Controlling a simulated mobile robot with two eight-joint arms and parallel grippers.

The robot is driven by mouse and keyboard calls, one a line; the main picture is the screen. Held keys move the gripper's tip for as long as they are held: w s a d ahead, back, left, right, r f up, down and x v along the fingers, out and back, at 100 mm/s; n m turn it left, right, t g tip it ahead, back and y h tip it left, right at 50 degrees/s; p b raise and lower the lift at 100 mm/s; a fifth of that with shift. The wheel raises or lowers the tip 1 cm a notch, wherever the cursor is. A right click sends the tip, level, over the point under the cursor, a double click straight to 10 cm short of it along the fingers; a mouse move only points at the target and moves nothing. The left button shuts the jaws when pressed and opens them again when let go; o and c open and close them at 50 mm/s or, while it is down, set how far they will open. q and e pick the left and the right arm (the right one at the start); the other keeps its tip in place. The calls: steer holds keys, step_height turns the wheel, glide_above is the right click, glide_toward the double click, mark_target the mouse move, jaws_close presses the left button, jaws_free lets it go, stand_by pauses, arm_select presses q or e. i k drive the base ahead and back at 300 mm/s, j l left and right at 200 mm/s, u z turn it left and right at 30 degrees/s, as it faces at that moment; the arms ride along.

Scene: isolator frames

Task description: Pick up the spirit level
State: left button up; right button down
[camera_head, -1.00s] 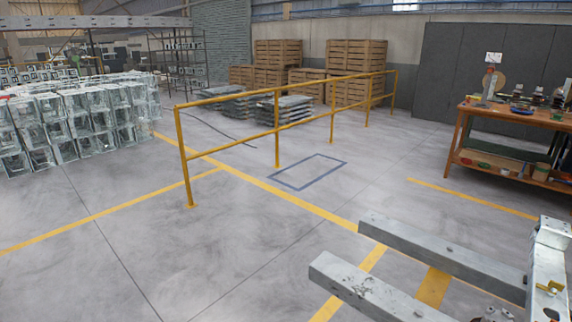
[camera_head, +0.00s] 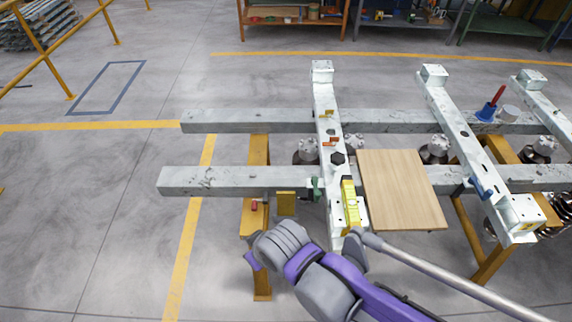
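The yellow spirit level (camera_head: 349,206) lies lengthwise on the near part of a pale metal cross beam (camera_head: 326,110), right of center. A light wooden board (camera_head: 402,190) lies just to its right on the frame. One of my purple and grey arms reaches in from the lower right, with its rounded grey joint below and left of the level, apart from it in the picture. No gripper fingers can be made out on this arm. My other arm does not show.
Two long grey beams (camera_head: 230,180) on yellow stands (camera_head: 257,215) carry several cross beams. A blue and red tool (camera_head: 490,105) and small parts lie on them. A grey rod crosses the lower right. Open floor lies left; workbenches (camera_head: 292,20) stand behind.

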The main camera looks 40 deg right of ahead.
mark_target(349, 201)
steer(key=z, duration=1.95)
